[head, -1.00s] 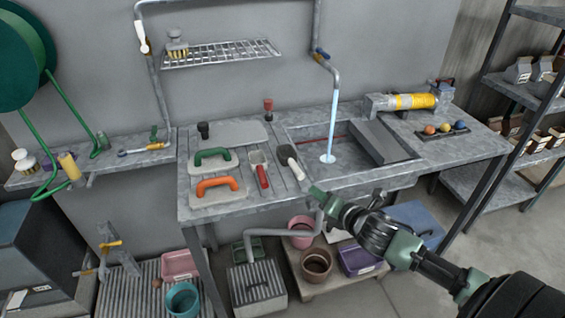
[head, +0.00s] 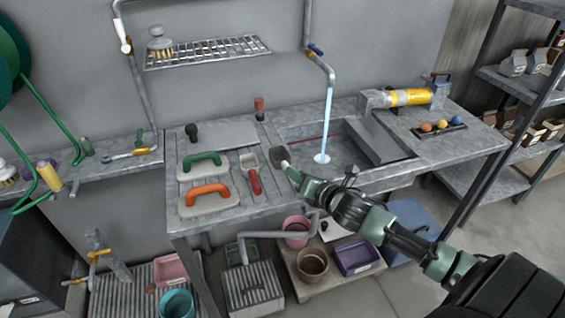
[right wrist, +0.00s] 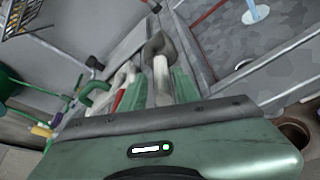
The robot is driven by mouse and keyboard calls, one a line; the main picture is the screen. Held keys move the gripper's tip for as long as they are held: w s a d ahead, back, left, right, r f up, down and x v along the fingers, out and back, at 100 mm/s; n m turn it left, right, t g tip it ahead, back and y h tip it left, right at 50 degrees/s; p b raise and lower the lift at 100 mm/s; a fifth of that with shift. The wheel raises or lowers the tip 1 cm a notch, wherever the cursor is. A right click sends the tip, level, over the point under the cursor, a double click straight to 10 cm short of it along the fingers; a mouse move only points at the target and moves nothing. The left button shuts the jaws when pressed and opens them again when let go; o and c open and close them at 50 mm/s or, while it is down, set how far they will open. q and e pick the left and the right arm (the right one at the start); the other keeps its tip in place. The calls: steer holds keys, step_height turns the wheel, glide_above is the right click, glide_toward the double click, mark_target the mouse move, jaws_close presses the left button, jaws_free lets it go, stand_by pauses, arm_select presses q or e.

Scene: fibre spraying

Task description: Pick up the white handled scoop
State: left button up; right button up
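The white-handled scoop, with a dark grey head (head: 277,156), lies on the left drainboard of the sink bench. Its white handle (head: 285,164) points toward my right gripper (head: 290,171). In the right wrist view, the scoop's head (right wrist: 158,44) lies beyond the fingertips. Its white handle (right wrist: 161,78) runs between the two green fingers, which stand apart on either side of it. The gripper looks open around the handle, and I cannot tell whether either finger touches it. My left gripper is not in view.
A red-handled scoop (head: 254,182) lies just left. Green-handled (head: 202,162) and orange-handled (head: 208,195) floats lie further left. The sink (head: 300,136) with running water (head: 327,115) is to the right. A red-topped item (head: 259,104) stands behind.

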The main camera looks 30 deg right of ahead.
steer(key=x, duration=0.4)
steer(key=shift+s, duration=0.1)
jaws_close()
